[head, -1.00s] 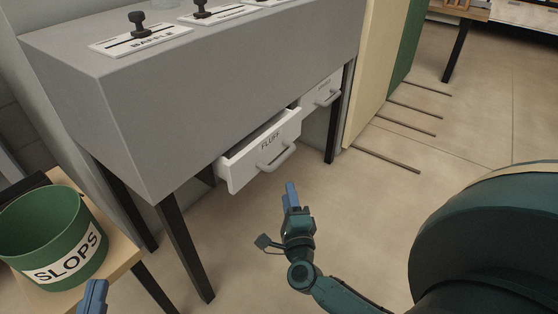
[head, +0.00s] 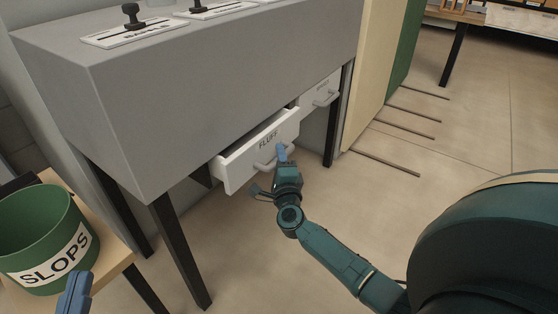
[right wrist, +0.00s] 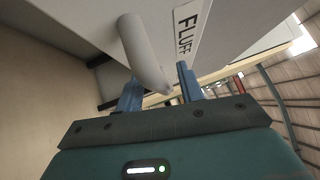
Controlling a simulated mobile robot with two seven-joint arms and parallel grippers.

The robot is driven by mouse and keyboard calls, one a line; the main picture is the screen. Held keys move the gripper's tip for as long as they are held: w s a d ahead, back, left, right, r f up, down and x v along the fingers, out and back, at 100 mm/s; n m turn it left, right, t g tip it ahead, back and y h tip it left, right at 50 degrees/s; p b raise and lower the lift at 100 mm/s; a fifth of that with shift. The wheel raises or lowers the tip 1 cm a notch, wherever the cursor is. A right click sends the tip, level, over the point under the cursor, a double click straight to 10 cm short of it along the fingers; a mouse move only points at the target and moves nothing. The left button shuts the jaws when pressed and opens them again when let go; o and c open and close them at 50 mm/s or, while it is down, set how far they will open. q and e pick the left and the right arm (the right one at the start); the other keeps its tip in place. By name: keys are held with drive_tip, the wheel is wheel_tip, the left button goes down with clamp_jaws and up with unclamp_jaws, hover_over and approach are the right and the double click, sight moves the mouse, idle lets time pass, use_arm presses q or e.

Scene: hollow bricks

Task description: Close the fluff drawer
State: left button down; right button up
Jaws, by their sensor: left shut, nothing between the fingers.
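The white fluff drawer (head: 262,150) is pulled out from under the grey cabinet, its front labelled FLUFF. Its grey bar handle (head: 262,166) is partly behind my right gripper (head: 282,153). In the right wrist view the drawer front (right wrist: 215,35) and handle (right wrist: 142,50) fill the upper middle. My right gripper's blue fingers (right wrist: 160,90) are apart, with the handle's near end showing in the gap between them; I cannot tell whether they touch it. My left gripper (head: 76,290) is shut and empty at the bottom left, in front of the green bin.
A grey cabinet (head: 190,90) on dark legs holds the drawers. A second drawer (head: 320,95) sits farther back beside the fluff drawer. A green SLOPS bin (head: 45,245) stands on a wooden table at left. Thin rods (head: 385,160) stick out along the floor at right.

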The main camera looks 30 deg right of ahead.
drive_tip(key=shift+c, duration=0.5)
clamp_jaws()
use_arm(q)
drive_tip(key=shift+f, duration=0.1)
use_arm(e)
drive_tip(key=shift+w+a, duration=0.1)
